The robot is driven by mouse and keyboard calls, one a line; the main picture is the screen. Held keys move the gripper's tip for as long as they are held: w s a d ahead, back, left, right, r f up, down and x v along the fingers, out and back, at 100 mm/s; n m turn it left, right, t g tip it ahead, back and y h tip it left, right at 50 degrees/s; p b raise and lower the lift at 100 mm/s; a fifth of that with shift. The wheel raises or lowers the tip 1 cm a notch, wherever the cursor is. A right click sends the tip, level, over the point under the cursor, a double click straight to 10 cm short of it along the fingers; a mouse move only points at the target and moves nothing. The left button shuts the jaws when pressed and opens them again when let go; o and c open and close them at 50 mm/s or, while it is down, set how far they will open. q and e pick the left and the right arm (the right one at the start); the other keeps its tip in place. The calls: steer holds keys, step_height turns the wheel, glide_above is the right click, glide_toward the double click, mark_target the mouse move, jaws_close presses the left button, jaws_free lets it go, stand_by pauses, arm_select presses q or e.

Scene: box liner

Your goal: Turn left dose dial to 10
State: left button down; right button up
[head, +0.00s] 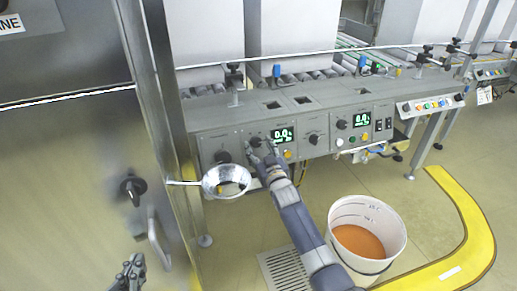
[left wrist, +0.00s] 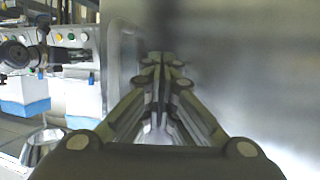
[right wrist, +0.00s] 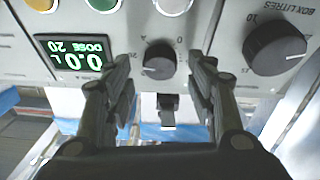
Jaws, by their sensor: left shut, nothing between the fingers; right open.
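The left dose dial (head: 255,142) is a dark knob on the grey panel, just left of the left green display (head: 283,134). My right gripper (head: 262,156) is at this dial. In the right wrist view, which is upside down, the dial (right wrist: 159,60) shows between the two open fingertips (right wrist: 161,68), with a gap on each side. The display (right wrist: 74,57) beside it reads 0.0 L and DOSE 20. My left gripper (head: 130,272) is shut and empty, low at the left by the steel cabinet; its closed fingers (left wrist: 160,75) also show in the left wrist view.
A larger box litres dial (right wrist: 275,52) is beside the dose dial. A steel ladle-like bowl (head: 226,181) hangs in front of the panel's left end. A white bucket (head: 343,209) with orange contents stands on the floor. A yellow floor strip (head: 468,215) curves at the right.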

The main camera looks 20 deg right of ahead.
arm_select(q)
steer(key=shift+w+d+r+t+h, duration=0.15)
steer(key=shift+w+r+t, duration=0.15)
steer(key=shift+r, duration=0.3)
steer(key=shift+w+d+r+t+h, duration=0.1)
steer(key=shift+w+r+t+h, duration=0.05)
steer(key=shift+r+t, duration=0.35)
arm_select(e)
steer(key=shift+w, duration=0.65)
steer(key=c, duration=1)
